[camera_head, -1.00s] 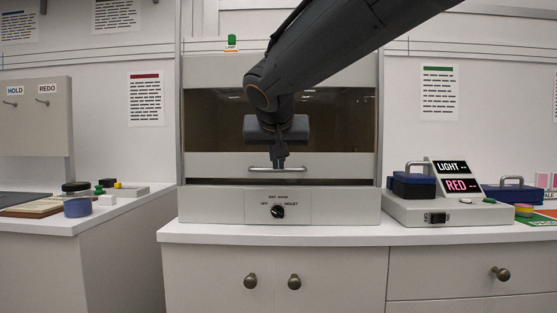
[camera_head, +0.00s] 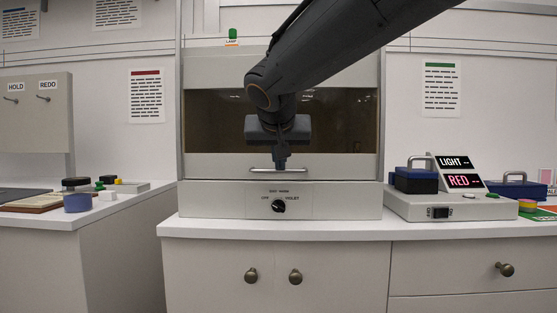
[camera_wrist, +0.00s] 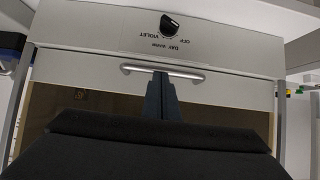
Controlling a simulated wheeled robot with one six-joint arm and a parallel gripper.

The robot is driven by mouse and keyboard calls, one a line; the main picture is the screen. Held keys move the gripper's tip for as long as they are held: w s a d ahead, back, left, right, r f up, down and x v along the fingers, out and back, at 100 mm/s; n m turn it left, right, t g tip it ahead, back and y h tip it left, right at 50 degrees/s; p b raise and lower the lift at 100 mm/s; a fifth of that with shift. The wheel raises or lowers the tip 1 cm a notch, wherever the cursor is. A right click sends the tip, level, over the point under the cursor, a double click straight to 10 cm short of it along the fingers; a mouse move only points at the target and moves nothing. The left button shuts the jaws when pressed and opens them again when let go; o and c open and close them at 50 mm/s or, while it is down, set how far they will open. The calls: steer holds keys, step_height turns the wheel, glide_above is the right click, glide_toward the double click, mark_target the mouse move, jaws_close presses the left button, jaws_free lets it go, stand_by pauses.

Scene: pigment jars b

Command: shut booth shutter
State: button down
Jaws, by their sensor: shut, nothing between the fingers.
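The booth shutter (camera_head: 215,166) is a pale panel with a dark window above and a metal bar handle (camera_head: 262,170) near its lower edge. Its lower edge sits right at the booth's base panel (camera_head: 230,200), with no clear gap between them. My gripper (camera_head: 280,166) is shut and empty, pointing down at the middle of the handle. In the wrist view, the fingertips (camera_wrist: 162,76) overlap the handle (camera_wrist: 185,76); they look to be at or touching it. The handle is not between the fingers.
A dial (camera_head: 278,205) is on the base panel just below the handle. A grey device with a LIGHT/RED display (camera_head: 458,172) and a dark blue block (camera_head: 415,181) stand to the right. A green lamp (camera_head: 232,34) is on top.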

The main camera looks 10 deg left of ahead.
steer(key=w+a+r+p+v, duration=0.1)
steer(key=r+p+v, duration=0.1)
steer(key=v, duration=1.1)
steer(key=s+d+f+g, duration=0.2)
steer(key=d+f, duration=0.1)
steer(key=f, duration=0.4)
steer(key=s+d+f+n+g+h, duration=0.1)
steer(key=s+d+f, duration=0.25)
steer(key=f, duration=0.35)
steer(key=s+d+f+g, duration=0.2)
steer(key=d+f, duration=0.2)
steer(key=f, duration=0.3)
steer(key=s+d+f+n+g+y, duration=0.1)
steer(key=s+d+f+g, duration=0.2)
steer(key=s+f, duration=0.55)
steer(key=s+d+f+g, duration=0.3)
steer(key=s+d+f, duration=0.1)
steer(key=s+f, duration=0.45)
steer(key=d+r+m+p, duration=0.2)
steer(key=d+r+p, duration=0.7)
steer(key=p, duration=1)
steer(key=shift+s+r+m+h, duration=0.3)
steer(key=shift+s+r+m, duration=0.05)
steer(key=shift+r+m, duration=0.1)
steer(key=shift+d, duration=0.1)
